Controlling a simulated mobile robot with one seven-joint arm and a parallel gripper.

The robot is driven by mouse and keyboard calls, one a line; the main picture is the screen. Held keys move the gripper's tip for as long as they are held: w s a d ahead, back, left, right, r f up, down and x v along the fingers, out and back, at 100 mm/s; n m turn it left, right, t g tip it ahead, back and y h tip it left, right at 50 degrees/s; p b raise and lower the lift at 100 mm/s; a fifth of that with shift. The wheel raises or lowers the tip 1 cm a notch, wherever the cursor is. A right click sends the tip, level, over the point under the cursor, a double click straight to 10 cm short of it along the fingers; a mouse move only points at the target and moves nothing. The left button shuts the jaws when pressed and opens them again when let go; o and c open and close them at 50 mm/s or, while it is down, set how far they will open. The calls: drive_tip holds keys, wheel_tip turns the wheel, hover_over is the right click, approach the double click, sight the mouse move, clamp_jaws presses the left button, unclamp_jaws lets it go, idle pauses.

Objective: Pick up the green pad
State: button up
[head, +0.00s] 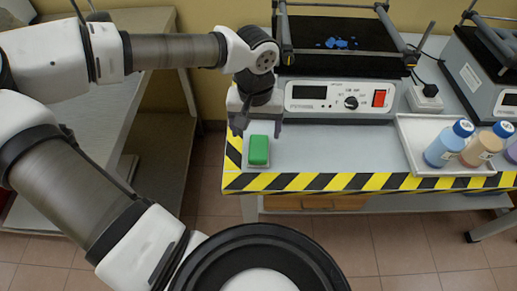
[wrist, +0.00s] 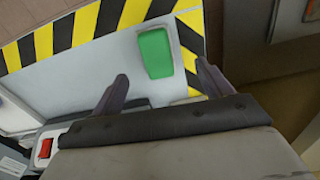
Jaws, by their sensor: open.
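The green pad (head: 258,150) is a small rounded block near the left front corner of the table, on what looks like a pale base. It also shows in the wrist view (wrist: 155,53), lying flat just beyond my fingertips and between their lines. My gripper (head: 256,124) is open and empty, above and just behind the pad in the head view. In the wrist view its two fingers (wrist: 161,78) are spread apart, with the pad past them. I see no contact between fingers and pad.
The table (head: 330,160) has a yellow and black striped edge. A device (head: 335,95) with a red switch stands behind the pad. A white tray (head: 408,135) with bottles (head: 449,143) is at the right. The tabletop right of the pad is clear.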

sight(258, 146)
wheel_tip(258, 146, down, 3)
drive_tip(key=shift+f, duration=0.2)
drive_tip(key=shift+w+d+f, duration=0.15)
drive_tip(key=shift+f, duration=1.2)
drive_tip(key=shift+w+d+f, duration=0.15)
drive_tip(key=shift+f, duration=1.2)
drive_tip(key=shift+c, duration=0.5)
drive_tip(key=c, duration=1)
